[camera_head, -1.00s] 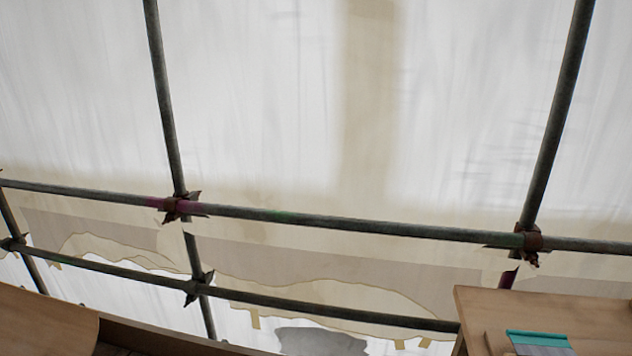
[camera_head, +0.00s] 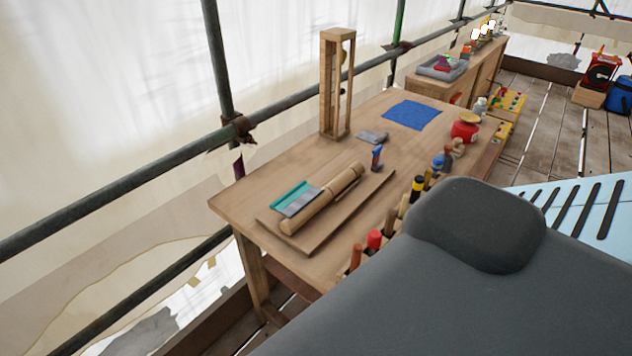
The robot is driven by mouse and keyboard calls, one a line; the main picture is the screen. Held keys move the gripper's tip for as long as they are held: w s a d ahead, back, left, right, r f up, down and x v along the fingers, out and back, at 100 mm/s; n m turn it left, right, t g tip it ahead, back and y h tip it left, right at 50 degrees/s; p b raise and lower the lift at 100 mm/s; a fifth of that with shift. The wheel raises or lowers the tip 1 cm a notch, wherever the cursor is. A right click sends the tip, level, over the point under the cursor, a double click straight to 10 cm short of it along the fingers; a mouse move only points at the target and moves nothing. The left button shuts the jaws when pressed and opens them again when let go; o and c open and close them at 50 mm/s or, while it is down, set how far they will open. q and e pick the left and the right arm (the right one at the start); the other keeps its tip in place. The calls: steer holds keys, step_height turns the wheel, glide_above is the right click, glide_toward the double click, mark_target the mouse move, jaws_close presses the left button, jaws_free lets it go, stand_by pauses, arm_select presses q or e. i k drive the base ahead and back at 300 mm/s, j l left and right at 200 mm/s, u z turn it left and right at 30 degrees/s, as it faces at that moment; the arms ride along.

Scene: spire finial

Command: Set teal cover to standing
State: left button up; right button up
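A teal piece (camera_head: 291,194), which looks like the teal cover, lies low on a wooden board (camera_head: 322,226) on the near part of the workbench. A grey flat part lies along its front side, and I cannot tell whether they are joined. A round wooden roller-like piece (camera_head: 322,200) lies beside it on the same board. Neither of my grippers is in view. A large dark grey part, probably mine, fills the lower right foreground and hides part of the bench.
The wooden workbench (camera_head: 235,203) holds a tall wooden frame (camera_head: 337,85), a blue cloth (camera_head: 412,114), a red pot (camera_head: 465,131) and several handled tools along its front edge. Scaffold poles (camera_head: 218,62) run behind it. A second bench with a grey tray (camera_head: 442,68) stands farther back.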

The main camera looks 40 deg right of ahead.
mark_target(290, 203)
steer(key=i+j+z, duration=0.15)
steer(key=z, duration=0.2)
steer(key=i+j+z, duration=0.1)
steer(key=z, duration=0.3)
steer(key=j+z, duration=0.35)
steer(key=i+j+z, duration=0.2)
steer(key=z, duration=0.15)
steer(key=i+j+z, duration=0.1)
steer(key=j+z, duration=0.65)
steer(key=i+j, duration=0.05)
steer(key=j, duration=0.05)
